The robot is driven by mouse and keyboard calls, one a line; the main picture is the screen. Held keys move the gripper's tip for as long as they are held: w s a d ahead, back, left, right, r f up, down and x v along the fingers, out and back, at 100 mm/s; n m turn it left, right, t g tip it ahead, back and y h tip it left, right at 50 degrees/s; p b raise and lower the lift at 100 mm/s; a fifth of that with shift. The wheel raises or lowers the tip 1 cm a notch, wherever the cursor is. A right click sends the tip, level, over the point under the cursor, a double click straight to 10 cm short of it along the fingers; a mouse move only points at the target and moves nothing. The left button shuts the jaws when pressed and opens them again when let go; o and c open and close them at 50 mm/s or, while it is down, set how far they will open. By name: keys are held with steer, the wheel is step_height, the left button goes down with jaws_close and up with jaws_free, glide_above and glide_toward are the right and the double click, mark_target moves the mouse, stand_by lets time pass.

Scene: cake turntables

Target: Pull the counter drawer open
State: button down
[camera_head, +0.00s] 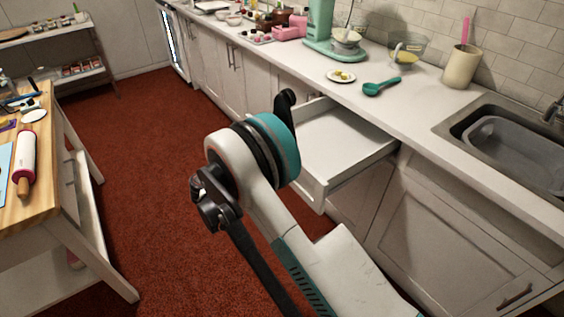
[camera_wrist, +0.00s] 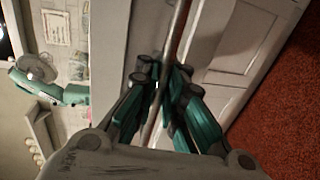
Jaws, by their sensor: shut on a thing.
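The counter drawer (camera_head: 345,140) stands pulled out from the white counter in the head view, and its inside looks empty. Its front panel is partly hidden behind my arm. In the wrist view, a long metal drawer handle (camera_wrist: 181,28) runs between the fingers of my gripper (camera_wrist: 162,88), which are shut on it. The pale drawer front lies just beyond the fingers. In the head view my gripper is hidden behind my arm's wrist joint.
A sink (camera_head: 500,135) is at right. A wooden table (camera_head: 40,140) with a rolling pin stands left. Red carpet (camera_head: 150,170) lies open between.

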steer(key=shift+s+a, duration=0.15)
steer(key=shift+a, duration=0.05)
steer(key=c, duration=1.7)
jaws_free()
steer(key=v, duration=1.2)
